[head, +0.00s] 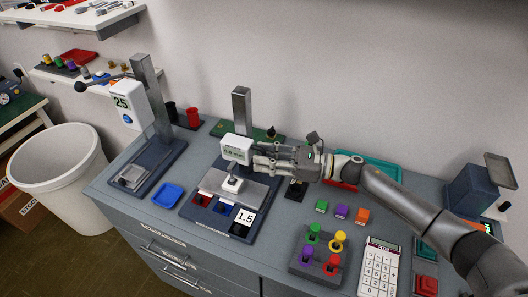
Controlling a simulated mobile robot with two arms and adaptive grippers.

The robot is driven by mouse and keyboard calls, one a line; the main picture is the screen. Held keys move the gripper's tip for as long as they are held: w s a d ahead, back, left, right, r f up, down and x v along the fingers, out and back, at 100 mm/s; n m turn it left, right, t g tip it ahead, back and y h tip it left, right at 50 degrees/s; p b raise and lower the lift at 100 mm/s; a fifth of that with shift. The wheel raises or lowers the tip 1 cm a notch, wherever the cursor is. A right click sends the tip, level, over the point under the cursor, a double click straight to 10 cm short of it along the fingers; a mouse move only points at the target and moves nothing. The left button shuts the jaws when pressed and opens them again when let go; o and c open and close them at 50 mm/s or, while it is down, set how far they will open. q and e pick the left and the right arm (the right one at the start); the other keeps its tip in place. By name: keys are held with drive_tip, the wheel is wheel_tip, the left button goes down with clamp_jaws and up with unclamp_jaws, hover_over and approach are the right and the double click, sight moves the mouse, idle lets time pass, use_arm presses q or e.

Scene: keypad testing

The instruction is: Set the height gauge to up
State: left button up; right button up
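A gauge with an upright grey column (241,108) and a white display head (236,149) stands in the middle of the bench. Its head sits low on the column, above a small white block (233,184) on the grey base plate. I take this to be the height gauge. My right gripper (258,156) comes in from the right, with its fingertips at the right side of the display head. The fingers hide that side, so I cannot tell whether they grip a part of it. My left gripper is out of view.
A taller stand (154,95) with a "25" display and lever is at the left. A blue tray (167,195) and a "1.5" card (244,217) lie near the front. A knob board (320,250) and calculator (379,268) are at the right. A white bin (58,165) stands left of the bench.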

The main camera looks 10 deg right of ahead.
sight(264, 150)
drive_tip(key=shift+a, duration=0.25)
clamp_jaws()
drive_tip(key=shift+w+r+p, duration=0.1)
drive_tip(key=shift+r+p, duration=0.45)
drive_tip(key=shift+r, duration=1.7)
drive_tip(key=shift+c, duration=0.6)
unclamp_jaws()
drive_tip(key=shift+o, duration=0.6)
drive_tip(key=shift+s, duration=0.2)
drive_tip(key=shift+w, duration=0.1)
